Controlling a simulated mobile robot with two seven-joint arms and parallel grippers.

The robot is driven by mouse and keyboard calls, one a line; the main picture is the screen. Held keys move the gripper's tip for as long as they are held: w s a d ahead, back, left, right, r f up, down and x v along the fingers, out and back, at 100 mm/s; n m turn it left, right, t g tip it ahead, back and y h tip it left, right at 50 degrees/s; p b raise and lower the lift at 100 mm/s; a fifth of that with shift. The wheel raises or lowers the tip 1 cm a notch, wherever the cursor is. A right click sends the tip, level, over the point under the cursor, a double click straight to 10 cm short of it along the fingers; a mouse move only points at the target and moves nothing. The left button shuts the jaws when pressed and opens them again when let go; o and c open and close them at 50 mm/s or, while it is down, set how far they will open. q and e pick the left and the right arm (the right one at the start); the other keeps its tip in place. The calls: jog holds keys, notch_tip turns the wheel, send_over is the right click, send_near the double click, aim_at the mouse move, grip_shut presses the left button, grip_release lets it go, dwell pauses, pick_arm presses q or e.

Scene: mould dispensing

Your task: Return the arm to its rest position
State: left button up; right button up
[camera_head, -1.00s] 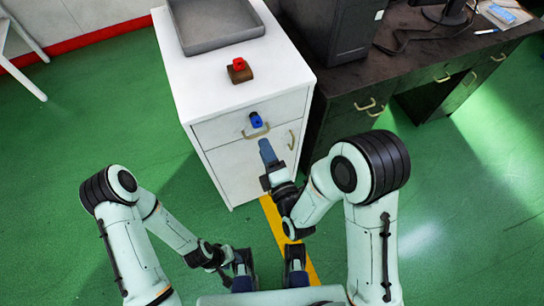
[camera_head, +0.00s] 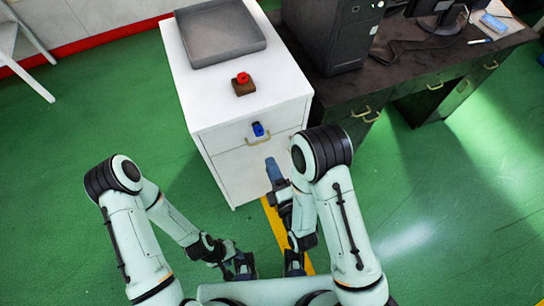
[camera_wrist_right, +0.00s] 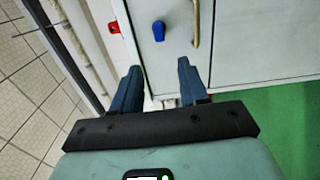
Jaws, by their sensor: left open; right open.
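My right gripper (camera_head: 274,172) is in front of the white cabinet (camera_head: 230,172), below the blue knob-like piece (camera_head: 258,129) on its upper front. In the right wrist view its two dark blue fingers (camera_wrist_right: 158,82) are spread apart with nothing between them. The blue piece (camera_wrist_right: 158,31) shows beyond the fingertips, clear of them. My left gripper (camera_head: 243,268) is low in the head view, over the floor near my body, its fingers partly hidden.
A grey tray (camera_head: 218,54) and a red piece on a brown block (camera_head: 243,84) sit on the cabinet. A metal handle (camera_head: 258,141) is just below the blue piece. A dark desk (camera_head: 400,88) with a computer tower (camera_head: 325,35) stands at right. Green floor (camera_head: 465,220) is open at right.

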jog(key=s+d+f+m+g+h+p, duration=0.1)
jog(key=s+d+f+m+g, duration=0.15)
jog(key=f+m, duration=0.3)
jog(key=s+d+f+m+g+h, duration=0.1)
jog(key=s+d+f+m+g, duration=0.2)
jog(key=f, duration=0.4)
jog(key=s+d+f+m+g+h+p, duration=0.1)
jog(key=d+f+m+g+h, duration=0.15)
jog(key=f+m+g, duration=0.3)
pick_arm(q)
jog(key=r, duration=0.1)
jog(key=w+r, duration=0.1)
jog(key=shift+w+r, duration=0.15)
jog(key=shift+r, duration=0.25)
pick_arm(e)
jog(key=s+f+m+g+y, duration=0.1)
jog(key=s+f+m+g, duration=0.1)
jog(key=s+m, duration=0.4)
jog(key=s+d+f+m+g+y, duration=0.1)
jog(key=s+m+g, duration=0.4)
jog(key=s, duration=0.2)
jog(key=shift+d+f+m, duration=0.25)
jog(key=shift+f+m, duration=0.1)
jog(key=shift+m, duration=0.05)
jog(key=shift+s+y, duration=0.1)
jog(key=shift+y, duration=0.15)
